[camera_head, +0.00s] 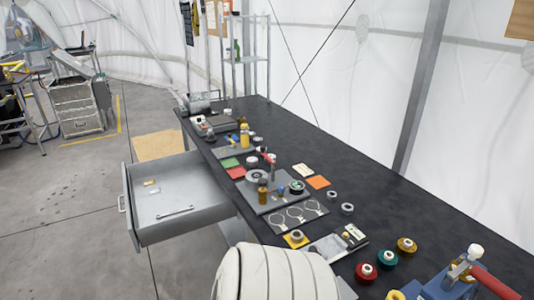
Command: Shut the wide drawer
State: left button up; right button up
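The wide drawer (180,197) is grey metal and stands pulled out from the left side of the long dark workbench (400,200). Its front panel (131,208) faces left, with a handle (122,203) on its outer face. Inside the drawer lie a thin metal rod-like piece (175,213) and small yellowish items (150,186). Neither of my grippers shows in the head view, so their state and distance to the drawer cannot be seen.
A white ribbed rounded form (275,272) fills the bottom middle; I cannot tell what it is. Tools, tape rolls and a blue vise (437,289) crowd the bench top. A wire shelf (246,58) stands behind. Floor (65,220) left of the drawer is clear.

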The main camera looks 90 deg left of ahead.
aim_at(185, 179)
jog(key=u, duration=1.95)
jog(key=k+j+u, duration=0.15)
jog(key=u, duration=0.3)
jog(key=k+j+u, duration=0.2)
jog(key=u, duration=0.25)
jog(key=k+j+u, duration=0.2)
jog(key=u, duration=0.25)
jog(key=k+j, duration=0.1)
jog(key=j, duration=0.2)
jog(key=k+j, duration=0.1)
jog(key=j, duration=0.45)
jog(key=i+l, duration=0.35)
jog(key=i, duration=0.15)
jog(key=i+l, duration=0.35)
jog(key=i, duration=0.15)
